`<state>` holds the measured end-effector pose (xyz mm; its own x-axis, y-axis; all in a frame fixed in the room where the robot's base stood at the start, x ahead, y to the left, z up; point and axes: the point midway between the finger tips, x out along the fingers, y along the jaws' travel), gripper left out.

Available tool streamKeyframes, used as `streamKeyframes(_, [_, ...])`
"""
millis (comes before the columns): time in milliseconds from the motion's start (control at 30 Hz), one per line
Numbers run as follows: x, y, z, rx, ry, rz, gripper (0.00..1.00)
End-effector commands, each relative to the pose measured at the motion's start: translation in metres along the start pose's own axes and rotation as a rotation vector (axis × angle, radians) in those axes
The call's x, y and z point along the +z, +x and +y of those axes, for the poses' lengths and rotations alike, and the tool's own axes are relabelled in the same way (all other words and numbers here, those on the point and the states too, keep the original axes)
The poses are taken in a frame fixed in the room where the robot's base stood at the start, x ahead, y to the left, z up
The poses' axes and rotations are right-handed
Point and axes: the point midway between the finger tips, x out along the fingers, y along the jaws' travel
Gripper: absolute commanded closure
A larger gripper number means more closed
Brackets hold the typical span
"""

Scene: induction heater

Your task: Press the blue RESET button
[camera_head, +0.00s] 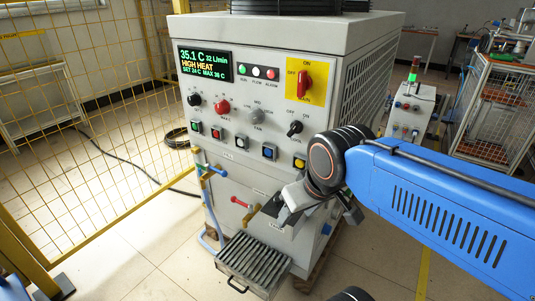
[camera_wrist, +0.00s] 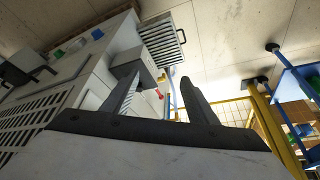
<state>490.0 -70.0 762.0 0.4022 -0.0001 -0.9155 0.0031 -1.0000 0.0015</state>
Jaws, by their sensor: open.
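The blue button (camera_head: 269,151) sits in the lower row of square buttons on the heater cabinet's front panel, between a white button (camera_head: 241,142) and a yellow one (camera_head: 299,161). Its label is too small to read. My gripper (camera_head: 272,212) is below and slightly right of the buttons in the head view, in front of the lower cabinet front, apart from the blue button. In the wrist view my gripper (camera_wrist: 162,92) has its two fingers spread with nothing between them. I cannot make out the blue button surely in the wrist view.
The display (camera_head: 205,64) reads 35.1 C and HIGH HEAT. A red rotary switch (camera_head: 305,80) and a black knob (camera_head: 295,128) are above the button row. Pipes with a red-handled valve (camera_head: 241,202) and a slatted tray (camera_head: 253,262) are low. Yellow mesh fence (camera_head: 75,110) stands left.

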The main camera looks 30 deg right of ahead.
Motion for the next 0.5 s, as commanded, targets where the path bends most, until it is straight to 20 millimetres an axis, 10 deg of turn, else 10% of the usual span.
streamKeyframes(167, [0.0, 0.0, 0.0, 0.0, 0.0, 0.0, 0.49])
streamKeyframes(367, [0.0, 0.0, 0.0, 0.0, 0.0, 0.0, 0.97])
streamKeyframes(500, [0.0, 0.0, 0.0, 0.0, 0.0, 0.0, 1.0])
